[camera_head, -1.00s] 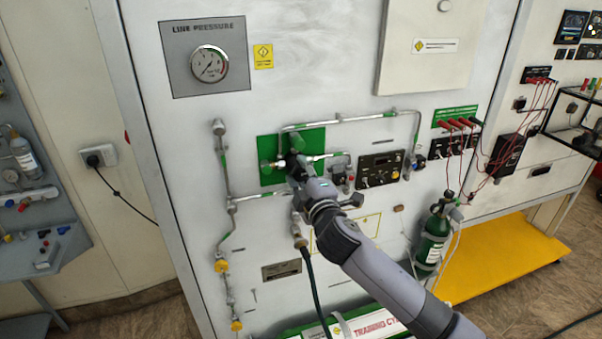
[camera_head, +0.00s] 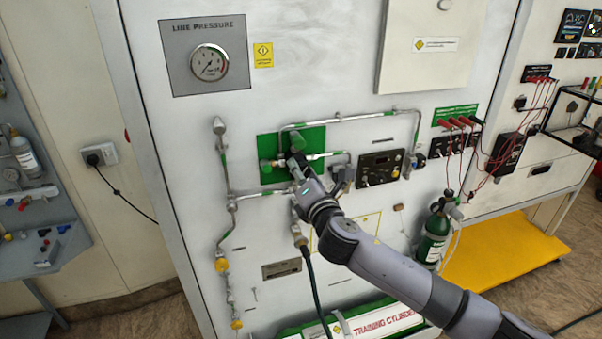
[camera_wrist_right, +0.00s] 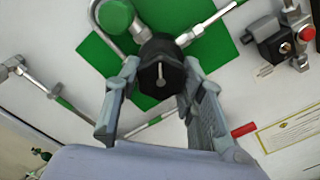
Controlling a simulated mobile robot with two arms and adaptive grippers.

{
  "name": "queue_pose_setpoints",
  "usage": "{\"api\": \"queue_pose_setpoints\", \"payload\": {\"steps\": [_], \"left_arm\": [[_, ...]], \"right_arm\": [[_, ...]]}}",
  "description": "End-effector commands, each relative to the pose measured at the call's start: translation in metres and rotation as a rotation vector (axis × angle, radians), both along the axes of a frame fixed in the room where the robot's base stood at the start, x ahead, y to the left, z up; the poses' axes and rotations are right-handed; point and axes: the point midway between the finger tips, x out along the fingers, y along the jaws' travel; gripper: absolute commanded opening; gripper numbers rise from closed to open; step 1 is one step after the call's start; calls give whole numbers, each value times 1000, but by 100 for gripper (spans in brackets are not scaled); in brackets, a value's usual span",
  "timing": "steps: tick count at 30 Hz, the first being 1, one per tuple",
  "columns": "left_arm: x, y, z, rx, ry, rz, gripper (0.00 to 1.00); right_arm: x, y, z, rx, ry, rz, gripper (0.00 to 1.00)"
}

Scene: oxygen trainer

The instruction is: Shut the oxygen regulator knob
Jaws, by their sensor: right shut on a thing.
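The regulator knob (camera_wrist_right: 161,77) is a dark, faceted knob with a light pointer mark on its face, seen in the right wrist view. My right gripper (camera_head: 297,162) is at the green plate (camera_head: 314,137) on the panel. In the right wrist view its two fingers stand on either side of the knob, shut on it. In the head view my gripper largely hides the knob. My left gripper is not in view.
A green round knob (camera_wrist_right: 115,16) sits close beside the dark one. Metal pipes (camera_head: 360,117) run around the plate. A small black box with a red button (camera_wrist_right: 306,33) is to the right. The line pressure gauge (camera_head: 209,63) is above left.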

Motion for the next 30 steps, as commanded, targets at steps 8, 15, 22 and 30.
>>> {"api": "queue_pose_setpoints", "payload": {"steps": [8, 15, 22, 30], "left_arm": [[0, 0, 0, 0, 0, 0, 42], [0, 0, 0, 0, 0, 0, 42], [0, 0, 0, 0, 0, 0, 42], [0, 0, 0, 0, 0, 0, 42]], "right_arm": [[0, -1, -3, -249, -78, 0, 8], [0, -1, -4, -428, -135, 0, 8], [0, -2, -5, -546, -171, 2, 8], [0, -2, -5, -609, -192, 2, 8]]}}
